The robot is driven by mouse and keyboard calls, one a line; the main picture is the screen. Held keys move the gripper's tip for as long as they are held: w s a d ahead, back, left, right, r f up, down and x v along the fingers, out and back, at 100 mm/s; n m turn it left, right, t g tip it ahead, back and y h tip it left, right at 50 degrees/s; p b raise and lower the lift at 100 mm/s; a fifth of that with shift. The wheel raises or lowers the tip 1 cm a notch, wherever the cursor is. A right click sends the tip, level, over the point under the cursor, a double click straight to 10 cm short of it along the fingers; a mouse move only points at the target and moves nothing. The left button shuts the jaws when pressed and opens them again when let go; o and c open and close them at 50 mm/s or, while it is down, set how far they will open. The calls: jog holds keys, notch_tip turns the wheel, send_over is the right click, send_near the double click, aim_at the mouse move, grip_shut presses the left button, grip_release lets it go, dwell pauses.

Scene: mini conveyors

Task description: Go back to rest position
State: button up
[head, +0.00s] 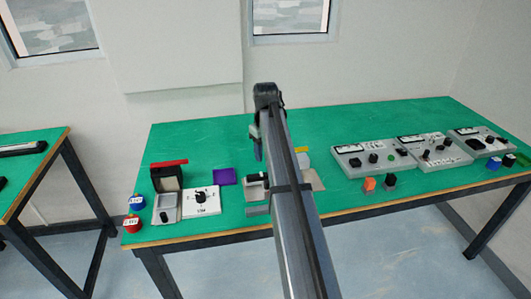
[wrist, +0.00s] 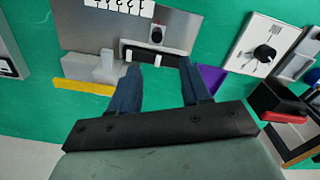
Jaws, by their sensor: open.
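My gripper (wrist: 157,92) shows in the wrist view with its two dark blue fingers apart and nothing between them. Beyond the fingertips is a metal plate (wrist: 85,38) with a dark-fronted block and grey blocks on it. In the head view my gripper (head: 258,150) hangs above the middle of the green table (head: 300,115), and my arm hides part of what lies below. I cannot tell its exact height above the table.
Grey control panels (head: 375,157) stand at right, with an orange block (head: 369,184) in front. The table's back is clear.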

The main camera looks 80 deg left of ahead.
dwell(0.3)
